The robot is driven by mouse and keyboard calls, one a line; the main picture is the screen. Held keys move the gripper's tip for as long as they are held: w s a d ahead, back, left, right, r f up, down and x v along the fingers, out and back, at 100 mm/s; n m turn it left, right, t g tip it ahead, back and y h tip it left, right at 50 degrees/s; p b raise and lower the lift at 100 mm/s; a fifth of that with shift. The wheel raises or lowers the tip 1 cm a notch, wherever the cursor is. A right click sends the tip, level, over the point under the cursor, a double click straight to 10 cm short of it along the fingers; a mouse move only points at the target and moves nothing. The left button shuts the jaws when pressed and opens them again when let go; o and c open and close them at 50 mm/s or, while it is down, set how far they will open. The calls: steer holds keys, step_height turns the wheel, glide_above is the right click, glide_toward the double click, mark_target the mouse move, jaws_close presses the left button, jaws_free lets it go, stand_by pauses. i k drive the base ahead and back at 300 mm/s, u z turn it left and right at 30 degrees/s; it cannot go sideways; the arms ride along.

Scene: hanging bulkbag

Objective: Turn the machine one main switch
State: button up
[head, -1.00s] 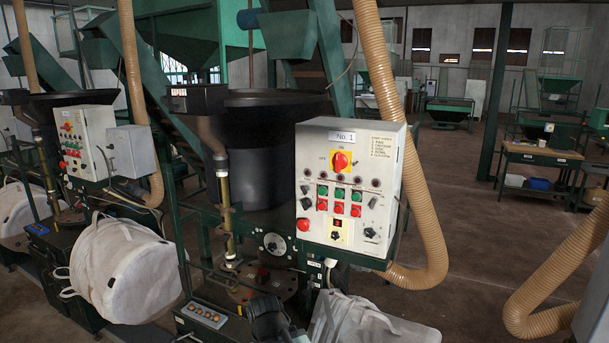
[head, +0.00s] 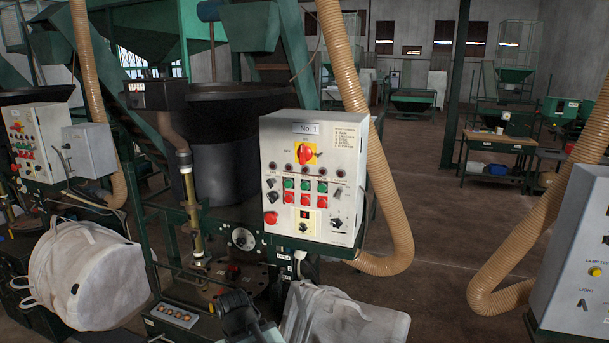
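The machine one control box (head: 348,190), light grey with a "No. 1" label, stands in the middle. Its main switch (head: 305,154) is a red rotary knob on a yellow plate, near the top below the label. The knob's exact angle is hard to read at this size. A dark grey part at the bottom edge, which looks like my gripper (head: 238,312), is low and left of the box, well apart from the switch. Its fingers cannot be made out.
Lamps, green and red buttons (head: 305,199) and small knobs sit below the switch. A beige hose (head: 392,200) runs behind the box. A white bag (head: 345,318) is below it. Another grey panel (head: 575,250) stands at the right. Open floor (head: 440,240) lies between.

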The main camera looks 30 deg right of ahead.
mark_target(304, 154)
steer(key=u, duration=1.35)
steer(key=k, duration=0.35)
steer(key=u, duration=0.5)
